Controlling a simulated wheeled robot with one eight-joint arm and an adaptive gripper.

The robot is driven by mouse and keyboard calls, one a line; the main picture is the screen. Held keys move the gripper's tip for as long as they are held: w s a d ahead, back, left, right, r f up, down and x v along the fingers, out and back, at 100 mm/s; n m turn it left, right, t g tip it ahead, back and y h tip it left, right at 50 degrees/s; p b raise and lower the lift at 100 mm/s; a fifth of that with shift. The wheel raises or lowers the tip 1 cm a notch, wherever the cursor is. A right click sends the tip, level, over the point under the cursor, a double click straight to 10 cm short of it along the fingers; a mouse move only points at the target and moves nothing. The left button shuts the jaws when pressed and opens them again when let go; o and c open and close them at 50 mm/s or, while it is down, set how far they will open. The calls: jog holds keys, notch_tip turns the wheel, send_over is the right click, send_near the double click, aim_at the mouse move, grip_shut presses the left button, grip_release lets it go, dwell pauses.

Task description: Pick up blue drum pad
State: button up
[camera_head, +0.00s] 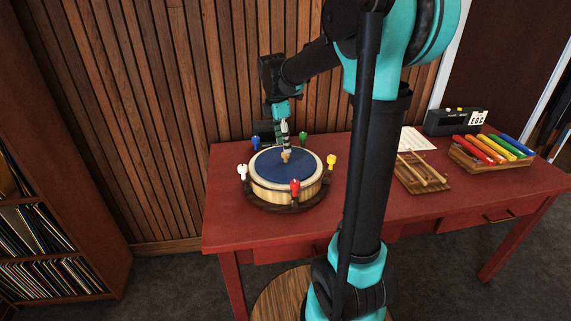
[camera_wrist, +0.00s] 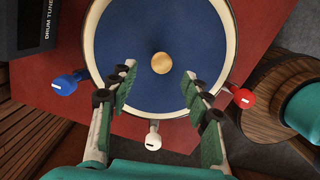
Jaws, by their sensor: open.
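The blue drum pad (camera_head: 277,173) is a round dark blue disc on top of a drum with a cream rim (camera_head: 312,180), on the red table. A small tan knob (camera_head: 286,156) stands at its middle. In the wrist view the pad (camera_wrist: 140,45) and its tan knob (camera_wrist: 161,63) are seen from above. My gripper (camera_wrist: 157,82) is open and empty, its green-padded fingers spread over the near part of the pad, with the knob just ahead between them. In the head view my gripper (camera_head: 284,138) points down close to the knob. I cannot tell whether the fingertips touch the pad.
Colored pegs surround the drum: red (camera_head: 295,187), yellow (camera_head: 331,161), white (camera_head: 242,171), blue (camera_head: 256,142) and green (camera_head: 303,138). Sticks on a wooden rack (camera_head: 434,186), colored tubes (camera_head: 480,148) and a black device (camera_head: 450,122) stand to the right. A wooden slat wall (camera_head: 180,110) is behind.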

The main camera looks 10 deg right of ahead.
aim_at(286, 159)
jog(key=shift+d+f, duration=0.25)
jog(key=shift+f, duration=1.1)
jog(key=shift+d+f, duration=0.2)
jog(key=shift+f, duration=1.15)
grip_shut()
